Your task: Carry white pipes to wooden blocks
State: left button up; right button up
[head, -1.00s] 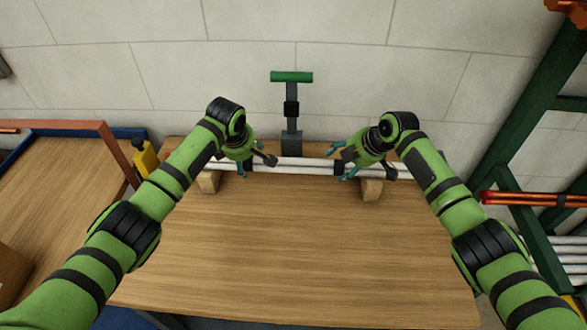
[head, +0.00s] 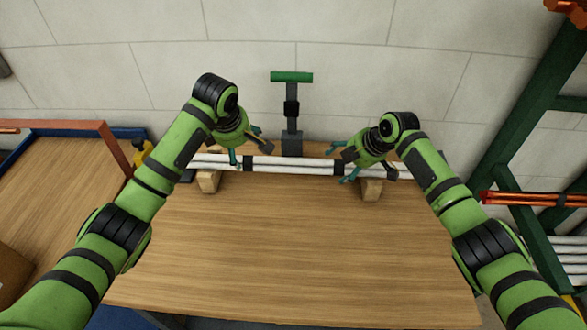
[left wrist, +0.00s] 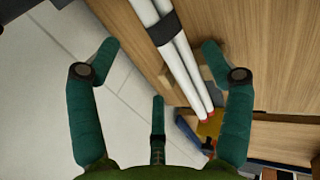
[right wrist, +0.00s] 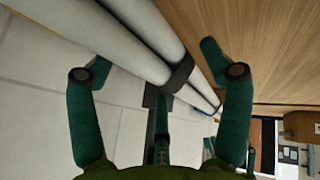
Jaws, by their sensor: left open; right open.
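The bundle of white pipes (head: 292,165), bound with black bands, lies across two wooden blocks, one at the left (head: 208,182) and one at the right (head: 371,190), near the back of the bench. My left gripper (head: 251,151) is open, above and slightly behind the left part of the bundle. In the left wrist view the pipes (left wrist: 183,62) run between its spread fingers without contact that I can see. My right gripper (head: 337,166) is open at the right part of the bundle. In the right wrist view the pipes (right wrist: 135,45) pass close between its fingers; contact is unclear.
The wooden bench top (head: 290,240) in front of the blocks is clear. A grey post with a green bar (head: 291,77) stands behind the pipes against the wall. A green rack (head: 520,125) with copper-coloured pipes (head: 535,200) stands at the right. A blue-edged table (head: 60,190) is at the left.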

jog(key=shift+d+r, duration=0.1)
jog(key=shift+r, duration=0.05)
pick_arm(q)
jog(key=v, duration=0.4)
jog(key=shift+s+r, duration=0.2)
jog(key=shift+r, duration=0.15)
pick_arm(e)
jog(key=v, duration=1.1)
jog(key=shift+s+r, duration=0.25)
jog(key=shift+r, duration=0.05)
jog(key=shift+d, duration=0.1)
